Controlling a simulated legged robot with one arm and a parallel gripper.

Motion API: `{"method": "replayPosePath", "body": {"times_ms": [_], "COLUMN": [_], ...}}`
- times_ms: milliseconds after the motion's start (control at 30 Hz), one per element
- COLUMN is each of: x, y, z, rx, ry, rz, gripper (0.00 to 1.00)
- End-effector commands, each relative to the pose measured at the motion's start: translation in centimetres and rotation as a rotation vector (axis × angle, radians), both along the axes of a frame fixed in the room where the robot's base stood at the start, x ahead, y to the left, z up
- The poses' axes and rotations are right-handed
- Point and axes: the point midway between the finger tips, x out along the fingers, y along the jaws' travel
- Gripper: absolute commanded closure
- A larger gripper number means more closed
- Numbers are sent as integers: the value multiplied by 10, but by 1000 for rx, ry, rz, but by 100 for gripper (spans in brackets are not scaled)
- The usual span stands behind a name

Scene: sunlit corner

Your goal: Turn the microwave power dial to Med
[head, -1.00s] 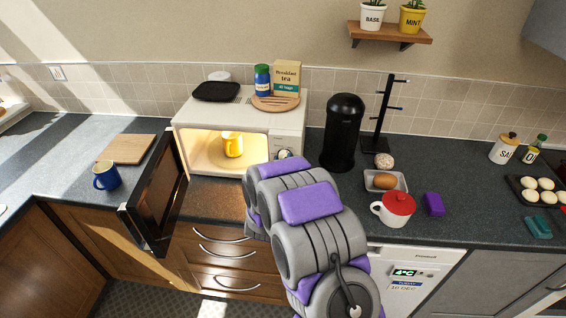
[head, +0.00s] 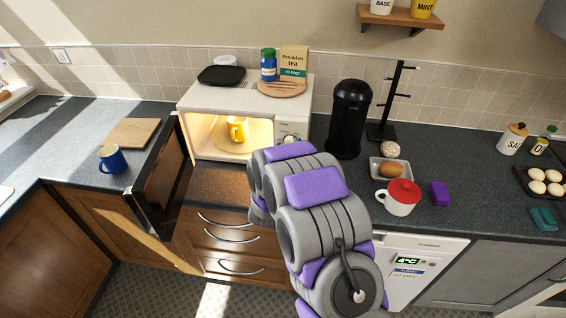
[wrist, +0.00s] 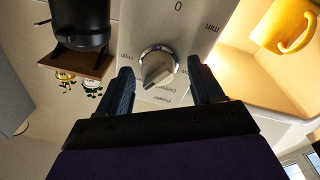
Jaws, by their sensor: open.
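The white microwave (head: 302,102) stands on the counter with its door (head: 163,185) swung open and its inside lit. A yellow mug (head: 238,128) sits inside; it also shows at the top right of the wrist view (wrist: 292,27). In the wrist view, which looks upside down, the silver power dial (wrist: 157,68) is on the white panel. "High", "Defrost" and "Power" are readable around it; I cannot make out "Med". My gripper (wrist: 160,72) is open, with one dark finger on each side of the dial. Contact is unclear. My arm hides the gripper in the head view.
A black bin-like canister (head: 349,118) and a mug stand (head: 382,130) are right of the microwave. A blue mug (head: 113,158) and a board (head: 140,132) are left.

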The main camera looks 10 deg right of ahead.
Motion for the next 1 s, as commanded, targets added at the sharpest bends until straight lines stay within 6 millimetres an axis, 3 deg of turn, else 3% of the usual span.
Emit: {"method": "replayPosePath", "body": {"times_ms": [667,1000], "x": [-106,-126], "y": [43,52], "z": [-10,-9], "rx": [0,-5], "ry": [5,8], "rz": [3,4], "gripper": [34,34]}}
